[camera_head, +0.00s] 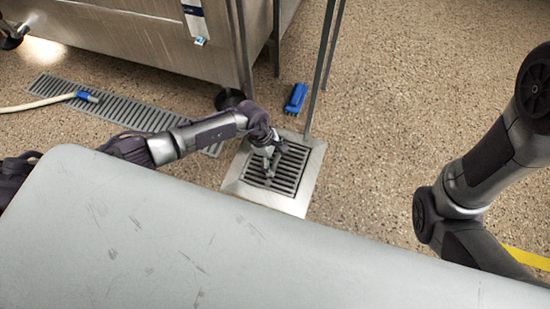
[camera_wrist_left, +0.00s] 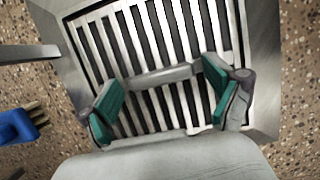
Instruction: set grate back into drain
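The slatted metal grate (camera_head: 288,172) lies within the square steel drain frame (camera_head: 298,204) on the floor. In the left wrist view, the grate (camera_wrist_left: 155,42) fills the middle, with the frame (camera_wrist_left: 262,60) around it. I cannot tell whether the grate sits fully flush. My left gripper (camera_head: 270,172) points down over the grate. In the wrist view, the teal finger pads of this gripper (camera_wrist_left: 163,98) are wide apart over the slats, with a grate crossbar between them. Contact with the grate is unclear. My right arm is at the right; its gripper is out of view.
A blue brush (camera_head: 296,98) lies on the floor behind the drain. A long floor grating (camera_head: 125,110) with a hose end (camera_head: 88,97) is at the left. Speckled floor right of the drain is free.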

